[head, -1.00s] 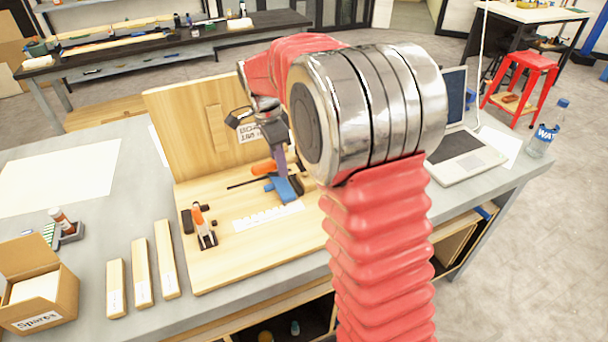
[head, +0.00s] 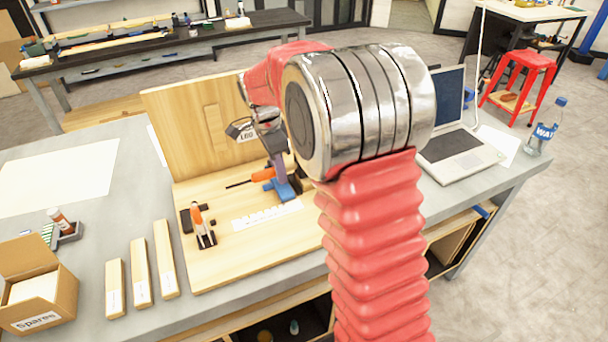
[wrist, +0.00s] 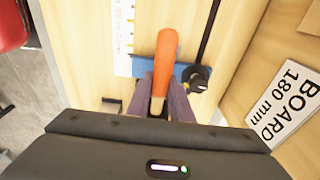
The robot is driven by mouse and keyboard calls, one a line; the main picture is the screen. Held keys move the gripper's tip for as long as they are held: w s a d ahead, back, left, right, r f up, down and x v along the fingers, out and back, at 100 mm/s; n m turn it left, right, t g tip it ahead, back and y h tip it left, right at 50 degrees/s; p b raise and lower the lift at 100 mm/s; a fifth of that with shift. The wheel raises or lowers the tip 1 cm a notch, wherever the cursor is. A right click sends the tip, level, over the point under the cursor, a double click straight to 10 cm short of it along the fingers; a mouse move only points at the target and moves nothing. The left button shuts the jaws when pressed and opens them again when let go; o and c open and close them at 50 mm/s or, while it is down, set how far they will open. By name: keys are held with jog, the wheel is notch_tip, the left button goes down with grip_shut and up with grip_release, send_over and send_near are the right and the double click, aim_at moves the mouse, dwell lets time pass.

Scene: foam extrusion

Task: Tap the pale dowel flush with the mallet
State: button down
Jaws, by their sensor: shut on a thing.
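My gripper (head: 280,180) has purple fingers pointing down over the wooden board (head: 240,252). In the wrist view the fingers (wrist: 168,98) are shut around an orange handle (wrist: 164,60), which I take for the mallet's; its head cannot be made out. In the head view the orange handle (head: 262,174) sticks out left of the fingers. A blue piece (wrist: 185,73) lies under the handle, and it also shows below the fingers in the head view (head: 286,191). I cannot make out the pale dowel in either view.
An upright wooden panel (head: 190,120) stands behind. A thin black rod (wrist: 209,28) lies near the blue piece. A marked white strip (head: 266,216) lies in front. Wood strips (head: 140,272) and a box (head: 40,298) are left.

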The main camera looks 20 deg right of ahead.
jog(key=shift+r, duration=1.4)
jog(key=shift+r, duration=0.1)
jog(key=shift+r, duration=2.4)
